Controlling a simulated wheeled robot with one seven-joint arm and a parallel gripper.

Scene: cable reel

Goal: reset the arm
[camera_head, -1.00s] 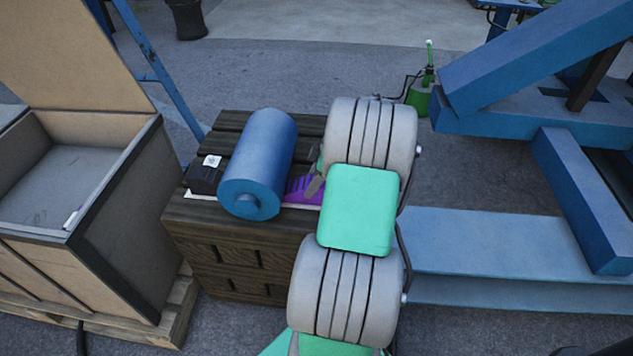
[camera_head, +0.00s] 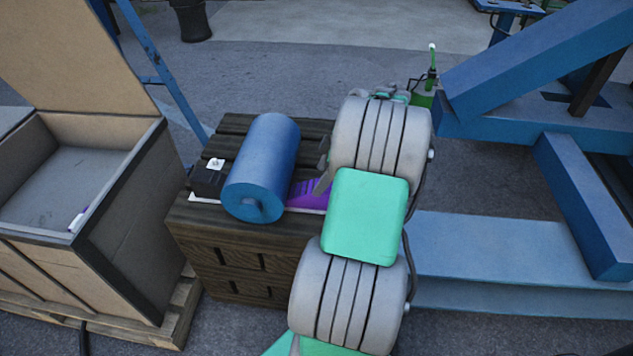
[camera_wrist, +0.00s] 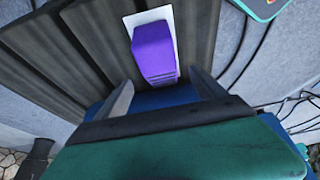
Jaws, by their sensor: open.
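My gripper (camera_wrist: 162,76) is open, with its two grey fingers apart and nothing held between them. In the head view my arm hides most of it; a grey finger (camera_head: 323,178) shows at the arm's left side. A purple block (camera_wrist: 153,50) with ridges lies on a white sheet (camera_wrist: 168,14) beyond the fingertips in the wrist view. The block (camera_head: 306,193) is partly hidden by my arm in the head view. I cannot tell the exact gap between the fingers and the block.
An open bin (camera_head: 118,210) stands on a pallet at left. Blue beams (camera_head: 500,245) stand close at right. Cables (camera_wrist: 290,105) run beside the crate.

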